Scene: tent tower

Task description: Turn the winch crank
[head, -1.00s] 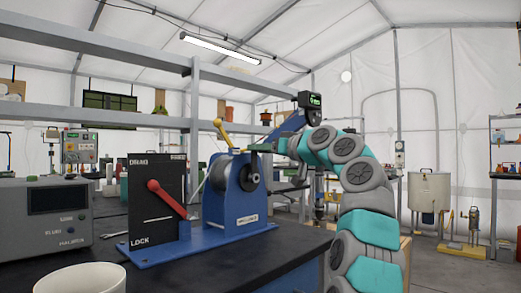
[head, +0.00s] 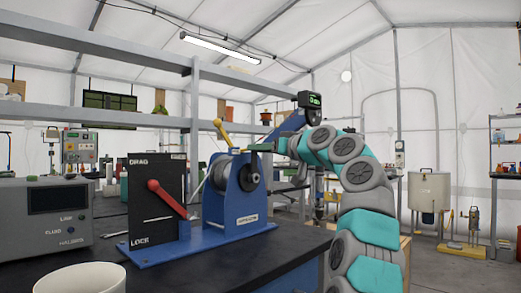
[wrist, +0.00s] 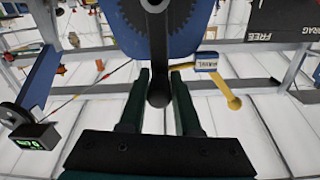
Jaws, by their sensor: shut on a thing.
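The blue winch (head: 236,195) stands on a blue base plate on the dark bench in the head view, with a grey drum hub on its right face. The winch crank (wrist: 158,50) shows in the wrist view as a dark arm running from the hub to a rounded handle end. My gripper (wrist: 161,88) has its two dark green fingers on either side of that handle end and is shut on it. In the head view my gripper (head: 262,148) is at the upper right of the winch, and the handle is mostly hidden there.
A black DRAG/LOCK panel with a red lever (head: 168,199) stands left of the winch. A grey instrument box (head: 45,222) and a white cup (head: 88,279) are farther left. A yellow lever (head: 221,133) rises above the winch. A small green display (head: 314,99) is above my gripper.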

